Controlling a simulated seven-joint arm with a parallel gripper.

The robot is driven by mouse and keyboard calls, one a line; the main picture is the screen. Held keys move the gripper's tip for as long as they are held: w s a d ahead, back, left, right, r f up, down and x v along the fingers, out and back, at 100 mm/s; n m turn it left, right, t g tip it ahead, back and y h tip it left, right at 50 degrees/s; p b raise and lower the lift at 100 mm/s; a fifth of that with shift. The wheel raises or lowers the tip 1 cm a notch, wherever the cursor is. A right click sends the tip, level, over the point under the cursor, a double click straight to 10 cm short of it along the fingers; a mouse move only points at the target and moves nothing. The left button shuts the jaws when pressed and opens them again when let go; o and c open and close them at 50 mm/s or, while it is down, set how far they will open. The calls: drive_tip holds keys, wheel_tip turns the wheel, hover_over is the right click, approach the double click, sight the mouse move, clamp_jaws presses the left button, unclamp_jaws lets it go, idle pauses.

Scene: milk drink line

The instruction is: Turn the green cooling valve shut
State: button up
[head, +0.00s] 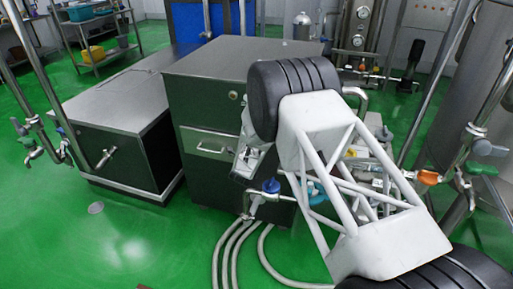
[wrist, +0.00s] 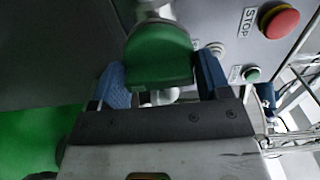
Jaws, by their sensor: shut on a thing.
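The green cooling valve handle (wrist: 160,56) fills the space between my fingers in the wrist view. It sits on a pale metal stem and pipe in front of a dark panel. My gripper (wrist: 162,80) is shut on the handle, with one blue finger pad on its left side and one on its right. In the head view, my arm covers the place where the gripper and the green handle are, so I cannot make out the handle there.
A red stop button (wrist: 280,21) and a small green button (wrist: 251,74) are on the panel to the right. Green floor is free at the left.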

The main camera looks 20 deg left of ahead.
drive_tip(key=o, duration=0.8)
drive_tip(key=shift+c, duration=0.2)
drive_tip(key=s, duration=0.7)
drive_tip(key=shift+s, duration=0.4)
